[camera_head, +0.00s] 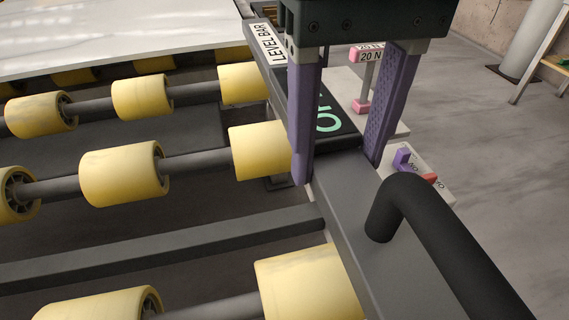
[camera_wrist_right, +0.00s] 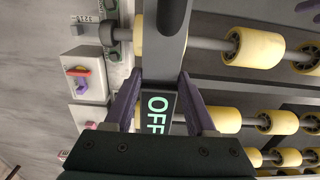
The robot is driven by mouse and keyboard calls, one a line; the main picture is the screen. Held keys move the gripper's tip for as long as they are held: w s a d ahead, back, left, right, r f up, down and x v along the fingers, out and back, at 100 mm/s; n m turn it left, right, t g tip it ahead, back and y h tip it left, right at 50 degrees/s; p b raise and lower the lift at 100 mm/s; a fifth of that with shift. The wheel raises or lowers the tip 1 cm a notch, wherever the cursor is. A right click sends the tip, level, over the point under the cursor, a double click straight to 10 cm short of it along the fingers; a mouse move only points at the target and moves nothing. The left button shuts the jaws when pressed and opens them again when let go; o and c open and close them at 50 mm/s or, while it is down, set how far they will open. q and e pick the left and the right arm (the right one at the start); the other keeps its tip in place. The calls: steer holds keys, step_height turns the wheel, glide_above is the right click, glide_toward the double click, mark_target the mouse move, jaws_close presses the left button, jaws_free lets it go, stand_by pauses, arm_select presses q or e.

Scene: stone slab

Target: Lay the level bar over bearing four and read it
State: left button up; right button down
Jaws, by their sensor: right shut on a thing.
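The level bar (camera_head: 350,225) is a long dark grey bar with a white "LEVEL BAR" label (camera_head: 268,45) at its far end and a black bent handle (camera_head: 425,225) at its near end. Its dark display (camera_wrist_right: 159,112) shows "OFF" in green in the right wrist view. My right gripper (camera_head: 338,172) has purple fingers on both sides of the bar, near the display, and is shut on it. In the head view the gripper partly covers the display. I cannot tell which bearing is number four or whether the bar touches anything below.
Yellow rollers (camera_head: 124,173) on dark shafts fill the left, close beside the bar. A white slab (camera_head: 120,35) lies at the back. Right of the bar are a pale block with pink "20 N" parts (camera_head: 361,106) and small boxes with purple and red pieces (camera_head: 404,157). Open floor is beyond.

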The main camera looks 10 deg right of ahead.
mark_target(314, 277)
step_height(314, 277, down, 20)
steer(key=b, duration=0.5)
steer(key=shift+r, duration=0.25)
steer(key=shift+f, duration=0.1)
steer(key=shift+c, duration=1.1)
jaws_free()
step_height(314, 277, up, 12)
steer(key=p, duration=0.3)
steer(key=shift+a+p, duration=0.1)
steer(key=shift+p, duration=0.2)
